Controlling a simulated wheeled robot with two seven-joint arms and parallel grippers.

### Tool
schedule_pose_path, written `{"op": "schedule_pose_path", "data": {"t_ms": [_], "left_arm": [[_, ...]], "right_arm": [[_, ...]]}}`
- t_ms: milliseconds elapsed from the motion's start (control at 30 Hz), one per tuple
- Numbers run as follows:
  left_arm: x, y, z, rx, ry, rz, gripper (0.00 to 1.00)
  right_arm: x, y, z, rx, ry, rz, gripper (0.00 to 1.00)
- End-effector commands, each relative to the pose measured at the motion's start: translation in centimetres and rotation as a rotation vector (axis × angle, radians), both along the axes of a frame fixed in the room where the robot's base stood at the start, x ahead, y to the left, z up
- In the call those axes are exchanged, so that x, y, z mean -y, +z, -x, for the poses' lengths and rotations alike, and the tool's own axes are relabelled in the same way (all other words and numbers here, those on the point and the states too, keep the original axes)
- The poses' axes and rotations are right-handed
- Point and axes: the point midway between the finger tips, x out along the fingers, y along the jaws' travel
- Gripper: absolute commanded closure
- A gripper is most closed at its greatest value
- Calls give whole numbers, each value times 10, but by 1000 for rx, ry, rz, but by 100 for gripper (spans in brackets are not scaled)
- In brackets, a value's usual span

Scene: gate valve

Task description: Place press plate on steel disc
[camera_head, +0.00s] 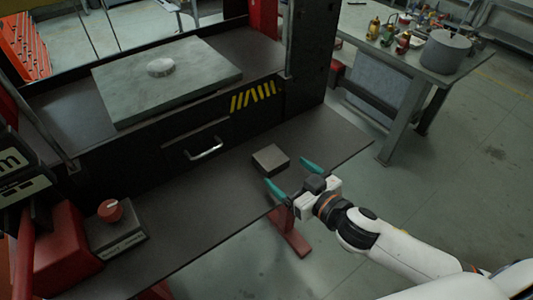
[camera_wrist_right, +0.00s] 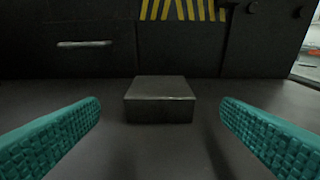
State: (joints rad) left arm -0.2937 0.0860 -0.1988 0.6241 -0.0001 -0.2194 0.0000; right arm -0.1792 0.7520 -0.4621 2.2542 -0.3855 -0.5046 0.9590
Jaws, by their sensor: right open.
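The press plate (camera_head: 270,159), a small dark grey square block, lies flat on the front shelf of the press. In the right wrist view the press plate (camera_wrist_right: 159,99) sits ahead, centred between the fingers and apart from them. My right gripper (camera_head: 292,178) is open and empty, its teal fingers on the near side of the plate; both fingers also show in the right wrist view (camera_wrist_right: 160,135). The steel disc (camera_head: 160,67), round and light grey, rests on the pale slab up inside the press, with nothing on it. My left gripper is not in view.
The pale slab (camera_head: 205,72) stands above the front shelf (camera_head: 325,140). A drawer handle (camera_head: 204,148) juts out between them. A box with a red knob (camera_head: 110,210) stands at the left of the shelf. A cluttered workbench (camera_head: 400,50) is at back right.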

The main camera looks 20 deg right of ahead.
Motion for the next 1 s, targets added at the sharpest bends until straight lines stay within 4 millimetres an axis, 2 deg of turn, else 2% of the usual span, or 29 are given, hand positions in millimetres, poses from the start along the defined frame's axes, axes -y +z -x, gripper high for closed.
{"op": "schedule_pose_path", "data": {"t_ms": [100,233,433,600,700,1000], "left_arm": [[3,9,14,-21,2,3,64],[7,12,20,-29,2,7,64],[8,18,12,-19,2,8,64],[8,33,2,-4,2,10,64],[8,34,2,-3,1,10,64],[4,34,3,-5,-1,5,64]], "right_arm": [[-7,0,-21,4,-1,-1,13],[-13,-5,-37,2,0,-2,13],[-18,-7,-49,1,-1,1,13],[-27,-8,-74,2,0,-1,13],[-31,-13,-85,1,-1,0,13],[-34,-17,-91,0,1,0,13]]}}
